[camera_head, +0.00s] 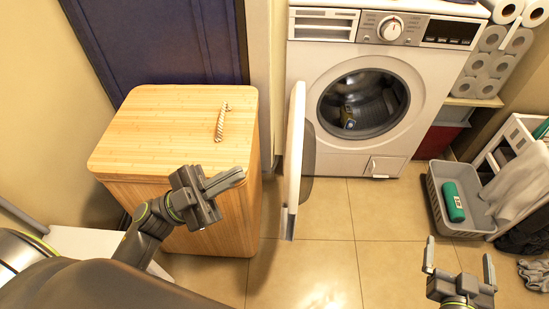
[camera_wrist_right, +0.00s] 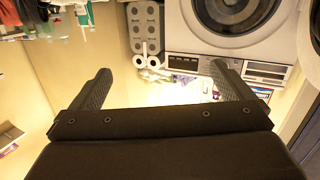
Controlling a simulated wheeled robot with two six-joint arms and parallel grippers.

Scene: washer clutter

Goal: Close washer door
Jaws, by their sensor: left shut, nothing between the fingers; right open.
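The white washer (camera_head: 352,155) stands at the back, with its round drum opening (camera_head: 365,103) uncovered and an item inside. Its door (camera_head: 295,150) is swung wide open to the left and is seen nearly edge-on, standing out toward me. My left gripper (camera_head: 222,183) is shut and empty. It is left of the door, in front of the wooden cabinet's edge, apart from the door. My right gripper (camera_head: 459,262) is open and empty over the floor at the lower right, far from the door. In the right wrist view, its spread fingers (camera_wrist_right: 163,88) have the washer (camera_wrist_right: 190,40) beyond them.
A wooden cabinet (camera_head: 150,135) with a striped twisted object (camera_head: 221,124) on top stands left of the door. A grey basket (camera_head: 435,197) with a green bottle (camera_head: 453,202) is at the right. Toilet rolls (camera_head: 490,62) are stacked beside the washer. Tiled floor (camera_head: 365,220) between is clear.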

